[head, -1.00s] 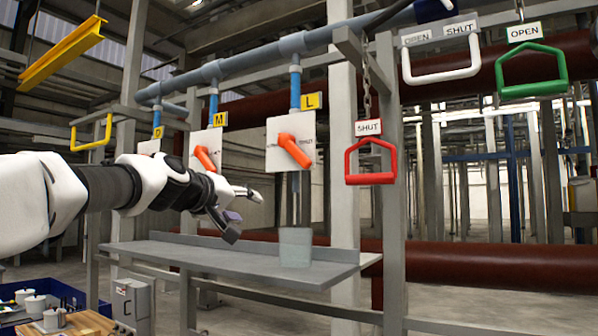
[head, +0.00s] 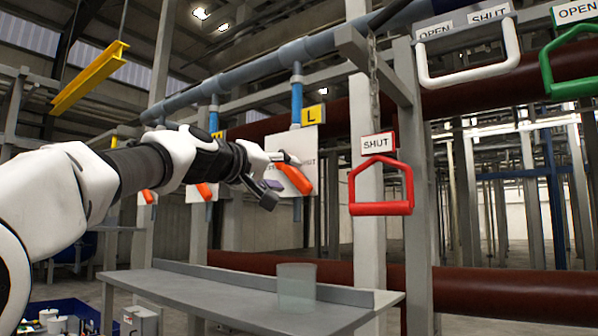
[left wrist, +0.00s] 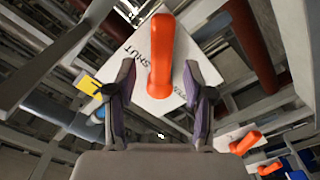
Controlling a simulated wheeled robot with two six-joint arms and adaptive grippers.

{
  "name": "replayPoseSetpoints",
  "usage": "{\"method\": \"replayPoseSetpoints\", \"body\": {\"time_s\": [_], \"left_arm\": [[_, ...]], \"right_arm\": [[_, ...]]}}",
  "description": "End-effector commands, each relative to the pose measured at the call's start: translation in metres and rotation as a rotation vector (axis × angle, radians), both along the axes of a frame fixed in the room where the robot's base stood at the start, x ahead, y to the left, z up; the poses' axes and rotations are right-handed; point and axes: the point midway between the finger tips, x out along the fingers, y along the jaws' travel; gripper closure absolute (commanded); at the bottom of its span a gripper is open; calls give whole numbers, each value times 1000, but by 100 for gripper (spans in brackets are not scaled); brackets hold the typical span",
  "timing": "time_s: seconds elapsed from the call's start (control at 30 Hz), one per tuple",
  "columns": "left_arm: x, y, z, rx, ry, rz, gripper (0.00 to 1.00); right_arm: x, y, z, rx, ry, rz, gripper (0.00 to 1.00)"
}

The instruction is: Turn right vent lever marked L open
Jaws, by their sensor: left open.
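The orange vent lever (head: 303,178) sits on a white plate (head: 302,145) below the yellow L tag (head: 313,114), under a blue pipe piece. It slants from upper left to lower right in the head view. My left gripper (head: 280,178) is open and empty just in front of the plate, hiding part of it and of the lever. In the left wrist view the lever (left wrist: 160,55) stands between the two open fingertips (left wrist: 159,78), and "SHUT" is legible beside it on the plate. I cannot tell whether a finger touches it. My right gripper is not in view.
A red SHUT handle (head: 381,208) hangs to the right, with white (head: 470,75) and green (head: 575,88) handles beyond. A grey shelf (head: 230,295) with a translucent cup (head: 297,283) lies below. Other orange levers (head: 206,190) are behind my arm.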

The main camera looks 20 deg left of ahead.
Motion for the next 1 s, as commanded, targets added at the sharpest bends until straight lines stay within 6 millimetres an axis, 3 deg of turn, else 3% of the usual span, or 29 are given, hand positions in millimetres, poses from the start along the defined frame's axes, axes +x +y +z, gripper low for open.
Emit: {"method": "replayPoseSetpoints", "body": {"time_s": [0.03,0.2,0.5,0.63,0.67,1.0], "left_arm": [[11,-4,5,0,3,0,48],[36,-13,3,1,3,0,48],[41,-15,0,0,1,1,48],[41,-15,0,-1,1,1,94],[41,-15,0,-1,1,1,100],[41,-14,-1,14,-5,2,100]], "right_arm": [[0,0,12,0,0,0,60],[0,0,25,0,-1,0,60],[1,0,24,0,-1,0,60],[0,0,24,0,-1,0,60],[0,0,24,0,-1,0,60],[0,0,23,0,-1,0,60]]}}
